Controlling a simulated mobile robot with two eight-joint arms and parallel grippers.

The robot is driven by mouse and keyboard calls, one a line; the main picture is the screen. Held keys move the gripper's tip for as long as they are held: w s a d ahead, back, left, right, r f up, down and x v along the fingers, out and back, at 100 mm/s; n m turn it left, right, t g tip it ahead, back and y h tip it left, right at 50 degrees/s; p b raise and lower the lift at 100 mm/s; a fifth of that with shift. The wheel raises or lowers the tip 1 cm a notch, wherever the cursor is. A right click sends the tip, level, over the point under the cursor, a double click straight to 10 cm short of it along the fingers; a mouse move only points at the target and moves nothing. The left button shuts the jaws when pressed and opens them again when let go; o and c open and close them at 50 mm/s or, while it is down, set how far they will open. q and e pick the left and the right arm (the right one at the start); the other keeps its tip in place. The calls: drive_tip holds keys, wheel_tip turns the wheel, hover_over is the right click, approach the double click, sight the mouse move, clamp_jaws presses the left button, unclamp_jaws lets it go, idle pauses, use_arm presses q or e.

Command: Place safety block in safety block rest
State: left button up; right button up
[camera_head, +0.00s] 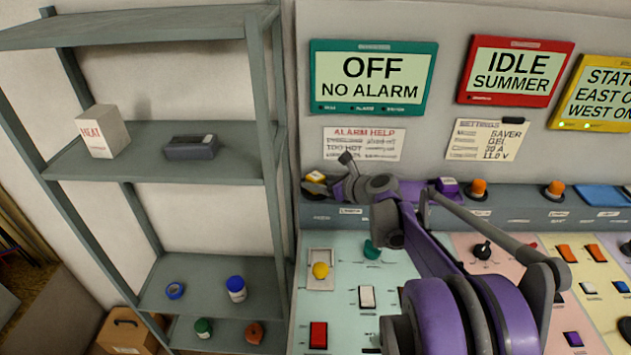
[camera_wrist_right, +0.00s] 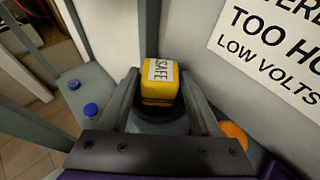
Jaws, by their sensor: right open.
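The safety block (camera_wrist_right: 160,78) is yellow with a white label reading SAFE. In the right wrist view it sits on a dark round base (camera_wrist_right: 153,114). In the head view the block (camera_head: 315,176) is small, at the left end of the console's raised ledge. My right gripper (camera_wrist_right: 157,84) is open, with one finger on each side of the block; I cannot tell whether they touch it. In the head view my right gripper (camera_head: 333,185) reaches left along the ledge to the block and partly hides it. I cannot clearly identify the safety block rest. My left gripper is out of view.
A grey shelf unit (camera_head: 160,165) stands left, holding a white HEAT box (camera_head: 103,131) and a dark block (camera_head: 191,147). The console below has a yellow knob (camera_head: 320,270) and a red switch (camera_head: 318,335).

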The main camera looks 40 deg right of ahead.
drive_tip(key=a+v, duration=0.1)
drive_tip(key=v, duration=0.9)
drive_tip(key=shift+s+d, duration=0.3)
drive_tip(key=shift+d, duration=0.2)
